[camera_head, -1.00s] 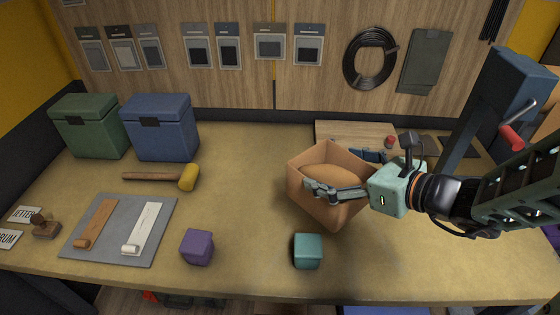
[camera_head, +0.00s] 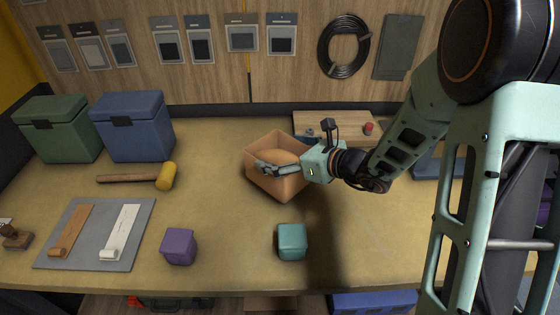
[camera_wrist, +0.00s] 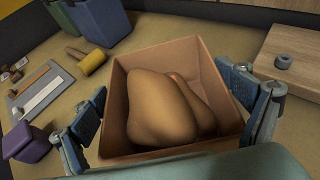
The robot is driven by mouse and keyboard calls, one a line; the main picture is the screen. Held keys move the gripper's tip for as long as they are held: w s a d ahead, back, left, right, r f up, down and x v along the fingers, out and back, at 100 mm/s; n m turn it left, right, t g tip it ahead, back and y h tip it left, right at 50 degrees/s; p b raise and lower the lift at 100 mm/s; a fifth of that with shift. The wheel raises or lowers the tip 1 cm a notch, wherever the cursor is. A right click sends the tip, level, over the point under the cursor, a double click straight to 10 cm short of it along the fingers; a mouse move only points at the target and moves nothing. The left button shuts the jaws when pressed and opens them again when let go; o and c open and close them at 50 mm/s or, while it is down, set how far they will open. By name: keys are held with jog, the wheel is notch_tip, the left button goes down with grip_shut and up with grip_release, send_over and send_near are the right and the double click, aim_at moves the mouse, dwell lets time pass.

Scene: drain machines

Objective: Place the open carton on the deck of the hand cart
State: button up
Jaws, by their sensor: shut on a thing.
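The open carton (camera_head: 263,182) is a tan, open-topped box near the middle of the workbench. It also fills the middle of the wrist view (camera_wrist: 150,58), with large brown rounded items inside. My gripper (camera_head: 285,150) is shut on the carton, with one finger on each side of it; in the wrist view both fingers flank its walls (camera_wrist: 165,110). I cannot tell how far the carton's base is above the bench. The hand cart cannot be clearly made out; a blue surface (camera_head: 375,303) shows below the bench's front edge, partly cut off.
On the bench (camera_head: 215,215) are a purple cube (camera_head: 179,247), a teal cube (camera_head: 292,242), a yellow mallet (camera_head: 166,176), a grey mat (camera_head: 80,245), and green (camera_head: 60,130) and blue (camera_head: 135,127) bins. A wooden board (camera_head: 345,118) lies behind the carton.

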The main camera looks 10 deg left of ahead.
aim_at(280, 161)
jog(key=shift+w+a+f, duration=0.15)
jog(key=shift+f, duration=1.6)
jog(key=shift+b, duration=0.3)
jog(key=shift+f, duration=0.2)
jog(key=o, duration=1.6)
